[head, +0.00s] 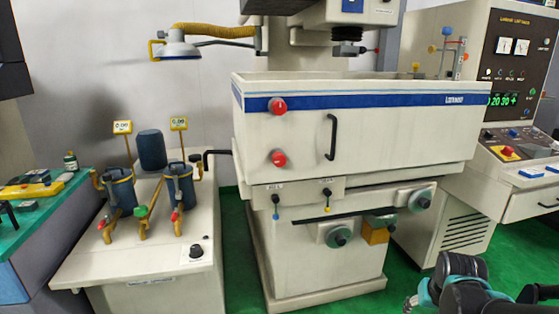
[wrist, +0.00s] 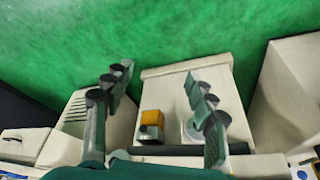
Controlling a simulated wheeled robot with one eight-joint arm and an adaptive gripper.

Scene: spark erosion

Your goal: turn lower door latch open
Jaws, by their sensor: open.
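The lower door latch (head: 278,158) is a round red knob on a pale mount, low on the left of the white tank front in the head view. Its exact turn angle is too small to tell. A similar upper red latch (head: 277,106) sits above it on the blue stripe. The tank door (head: 390,135) carries a black vertical handle (head: 332,137) and appears closed. My gripper (wrist: 158,90) is open and empty in the wrist view, its two fingers spread apart. My arm shows at the lower right of the head view, well away from the latch. The latches are not seen in the wrist view.
Below the tank are handwheels (head: 338,236) and an orange box (head: 376,234), also in the wrist view (wrist: 151,122). A filter unit (head: 130,262) stands left, a control cabinet (head: 470,215) right.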

